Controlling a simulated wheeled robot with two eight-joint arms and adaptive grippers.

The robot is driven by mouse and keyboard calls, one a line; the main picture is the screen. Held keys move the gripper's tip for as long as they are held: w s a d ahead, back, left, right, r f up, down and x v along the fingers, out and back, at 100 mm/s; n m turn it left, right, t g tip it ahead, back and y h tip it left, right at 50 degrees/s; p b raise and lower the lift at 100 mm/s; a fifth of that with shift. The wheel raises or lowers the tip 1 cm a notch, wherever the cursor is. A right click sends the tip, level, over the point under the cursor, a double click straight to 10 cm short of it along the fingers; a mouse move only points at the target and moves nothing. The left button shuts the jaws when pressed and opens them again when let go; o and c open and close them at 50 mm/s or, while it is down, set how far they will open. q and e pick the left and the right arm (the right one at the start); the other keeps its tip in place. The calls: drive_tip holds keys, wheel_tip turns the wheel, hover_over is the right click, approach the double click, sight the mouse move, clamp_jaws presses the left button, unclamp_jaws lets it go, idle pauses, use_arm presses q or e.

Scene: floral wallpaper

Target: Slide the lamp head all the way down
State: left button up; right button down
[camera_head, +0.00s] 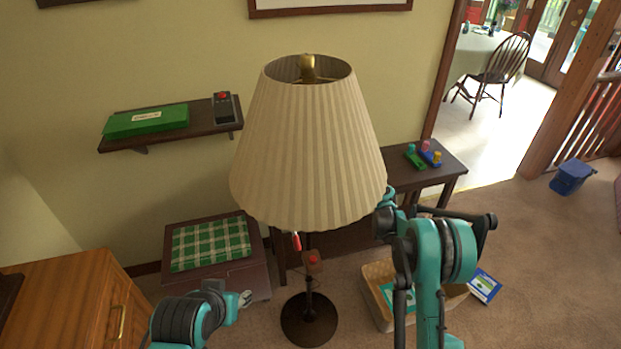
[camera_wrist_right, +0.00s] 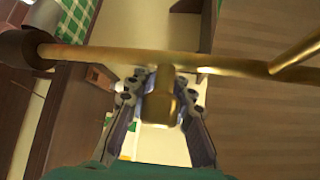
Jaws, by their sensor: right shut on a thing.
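The floor lamp has a large pleated cream shade (camera_head: 308,150) in the middle of the head view. Its thin dark pole runs down to a round dark base (camera_head: 309,318). A block with a red button (camera_head: 312,260) and a red-tipped piece (camera_head: 296,241) show below the shade. In the right wrist view, my right gripper (camera_wrist_right: 160,84) is shut on a short brass knob (camera_wrist_right: 158,105) hanging from a horizontal brass bar (camera_wrist_right: 110,55). The shade hides this grip in the head view. My left gripper (camera_head: 243,299) is low, left of the pole and apart from it; its jaw opening is unclear.
A wall shelf (camera_head: 205,125) holds a green box and a dark device with a red button. A chest with a green plaid cushion (camera_head: 210,243) stands left behind the lamp. A side table (camera_head: 450,163) and a basket (camera_head: 381,311) are at right. Open floor lies farther right.

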wheel_tip(320, 180, down, 7)
drive_tip(key=b, duration=0.3)
drive_tip(key=c, duration=1.3)
unclamp_jaws()
drive_tip(key=shift+o, duration=0.2)
drive_tip(key=shift+r, duration=0.1)
drive_tip(key=v, duration=0.7)
drive_tip(key=shift+d, duration=0.15)
drive_tip(key=shift+s, duration=0.15)
